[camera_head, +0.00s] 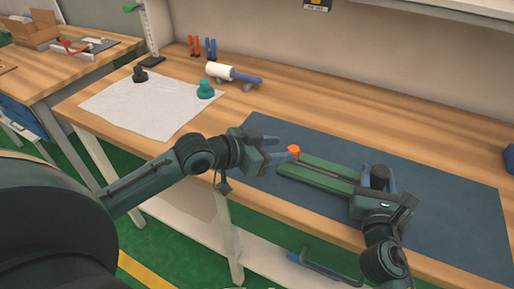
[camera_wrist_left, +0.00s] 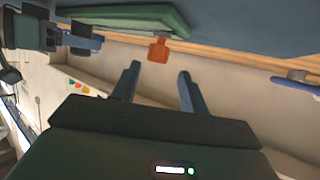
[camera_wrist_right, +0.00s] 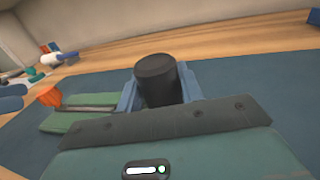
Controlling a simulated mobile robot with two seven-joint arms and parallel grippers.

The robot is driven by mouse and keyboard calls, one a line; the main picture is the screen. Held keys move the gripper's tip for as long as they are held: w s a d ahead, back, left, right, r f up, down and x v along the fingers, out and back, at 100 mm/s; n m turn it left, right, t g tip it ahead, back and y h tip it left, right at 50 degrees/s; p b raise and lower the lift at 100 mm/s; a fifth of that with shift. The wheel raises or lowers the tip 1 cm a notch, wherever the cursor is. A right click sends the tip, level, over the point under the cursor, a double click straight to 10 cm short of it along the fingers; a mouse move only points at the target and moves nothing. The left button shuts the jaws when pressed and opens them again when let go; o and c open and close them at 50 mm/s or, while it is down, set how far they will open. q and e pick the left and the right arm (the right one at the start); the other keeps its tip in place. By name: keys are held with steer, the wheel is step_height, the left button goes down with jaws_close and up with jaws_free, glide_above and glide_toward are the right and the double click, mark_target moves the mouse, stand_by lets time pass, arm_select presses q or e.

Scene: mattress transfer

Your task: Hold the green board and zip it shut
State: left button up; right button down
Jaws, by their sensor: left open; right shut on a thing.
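The green board (camera_head: 322,176) lies on the dark blue mat as two long green strips with a gap between them; it also shows in the right wrist view (camera_wrist_right: 62,122). An orange pull tab (camera_head: 293,152) stands at its left end and shows in the left wrist view (camera_wrist_left: 158,50). My left gripper (camera_head: 277,150) is open and empty, just left of the orange tab, its fingers pointing towards it and apart from it. My right gripper (camera_wrist_right: 160,90) is shut on a dark cylinder (camera_wrist_right: 155,70) at the board's right end. The lower part of the cylinder is hidden.
The dark blue mat (camera_head: 450,205) covers the front right of the wooden table. A white cloth (camera_head: 130,108) lies at left with a black piece (camera_head: 140,74) and a teal piece (camera_head: 205,90). A white roller with a blue handle (camera_head: 220,71) rests behind. The table's back right is clear.

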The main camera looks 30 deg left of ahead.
arm_select(q)
steer(key=v, duration=0.6)
steer(key=shift+s+a+r, duration=0.15)
steer(key=shift+s, duration=0.15)
arm_select(e)
steer(key=shift+r, duration=0.1)
steer(key=c, duration=0.8)
jaws_free()
steer(key=shift+c, duration=0.2)
